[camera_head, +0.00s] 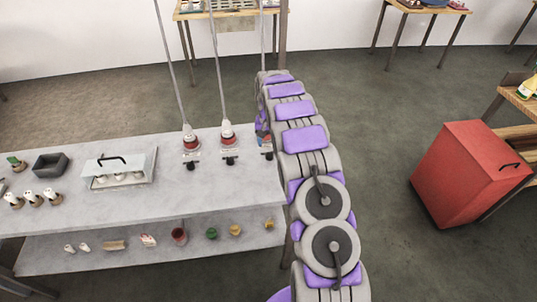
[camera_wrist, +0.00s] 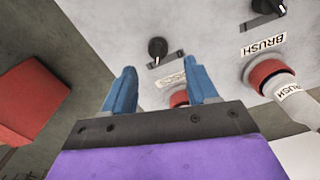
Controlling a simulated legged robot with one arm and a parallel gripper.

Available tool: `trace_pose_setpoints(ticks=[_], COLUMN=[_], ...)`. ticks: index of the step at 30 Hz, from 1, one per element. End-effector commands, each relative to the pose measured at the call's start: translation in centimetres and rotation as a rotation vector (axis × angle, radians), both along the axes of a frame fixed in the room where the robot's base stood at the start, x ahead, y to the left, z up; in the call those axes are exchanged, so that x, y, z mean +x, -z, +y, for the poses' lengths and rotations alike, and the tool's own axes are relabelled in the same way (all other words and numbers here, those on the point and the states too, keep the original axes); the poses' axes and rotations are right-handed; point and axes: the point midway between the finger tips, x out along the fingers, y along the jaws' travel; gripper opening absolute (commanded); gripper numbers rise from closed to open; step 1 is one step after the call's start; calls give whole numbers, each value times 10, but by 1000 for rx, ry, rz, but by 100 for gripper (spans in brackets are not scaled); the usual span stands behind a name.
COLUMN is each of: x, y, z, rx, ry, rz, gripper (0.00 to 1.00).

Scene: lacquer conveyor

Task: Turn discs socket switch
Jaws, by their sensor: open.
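My gripper (camera_wrist: 160,73) is open, with two blue fingers apart and nothing held between them. A black switch knob (camera_wrist: 157,48) on a small dark bracket sits on the pale tabletop just beyond the fingertips, apart from them. A label that seems to read "DISCS" (camera_wrist: 171,78) lies between the fingers, partly hidden by the right one. A red-ringed socket (camera_wrist: 179,98) shows behind the right finger, mostly hidden. In the head view, this rightmost switch (camera_head: 267,154) stands at the table's right end, and my arm hides most of the gripper.
A second switch (camera_wrist: 268,6) and a red socket (camera_wrist: 266,74) labelled "BRUSH" are to the right in the wrist view. Hanging cords run to the sockets (camera_head: 190,141). A glass-covered box (camera_head: 120,168) stands left on the table (camera_head: 90,215). A red cabinet (camera_head: 465,170) is at right.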

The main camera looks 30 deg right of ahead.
Motion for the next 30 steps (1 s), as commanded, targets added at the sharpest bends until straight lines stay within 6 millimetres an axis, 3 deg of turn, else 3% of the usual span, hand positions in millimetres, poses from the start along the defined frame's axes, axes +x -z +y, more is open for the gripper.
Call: trace_pose_setpoints(ticks=[6, 12, 24, 30], x=[-1, -1, -1, 0], y=[42, 62, 66, 66], z=[0, 1, 0, 0], rx=[2, 1, 1, 1], ry=[1, 1, 1, 1], rz=[3, 2, 0, 0], gripper=[58, 58, 57, 38])
